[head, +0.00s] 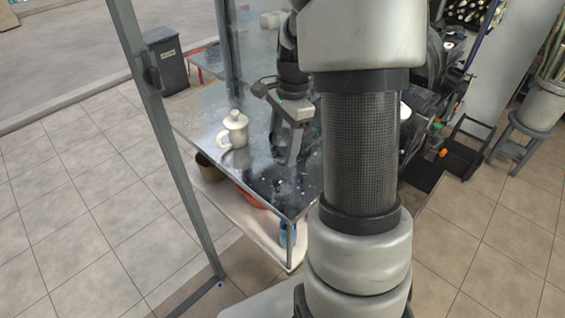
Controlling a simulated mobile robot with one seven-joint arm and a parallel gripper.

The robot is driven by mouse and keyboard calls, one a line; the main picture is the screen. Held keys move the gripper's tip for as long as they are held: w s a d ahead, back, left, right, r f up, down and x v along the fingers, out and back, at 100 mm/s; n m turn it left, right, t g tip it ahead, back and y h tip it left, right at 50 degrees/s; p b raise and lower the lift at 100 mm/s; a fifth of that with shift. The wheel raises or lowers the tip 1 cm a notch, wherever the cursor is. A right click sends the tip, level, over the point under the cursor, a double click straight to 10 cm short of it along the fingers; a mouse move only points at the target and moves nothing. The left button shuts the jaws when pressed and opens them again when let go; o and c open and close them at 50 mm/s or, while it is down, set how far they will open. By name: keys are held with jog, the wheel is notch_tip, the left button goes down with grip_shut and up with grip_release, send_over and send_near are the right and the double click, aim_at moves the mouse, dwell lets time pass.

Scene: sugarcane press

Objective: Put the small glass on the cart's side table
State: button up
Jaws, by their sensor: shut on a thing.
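A metal-topped table (187,117) with a lower shelf stands left of my arm. I cannot tell for sure whether it is the cart's side table. My gripper (286,156) points down over the right part of this metal top, close to its surface. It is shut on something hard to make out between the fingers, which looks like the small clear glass. Whether the glass touches the top cannot be told. My own arm hides the area to the right of the gripper.
A grey frame post (165,110) rises in front of the table's left side. The lower shelf (262,225) holds several containers. A stool (522,140) with a bucket stands at right.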

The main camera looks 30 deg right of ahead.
jog(key=shift+f, duration=2.7)
jog(key=shift+f, duration=0.1)
jog(key=shift+f+b, duration=0.15)
jog(key=shift+b, duration=0.15)
jog(key=o, duration=1.1)
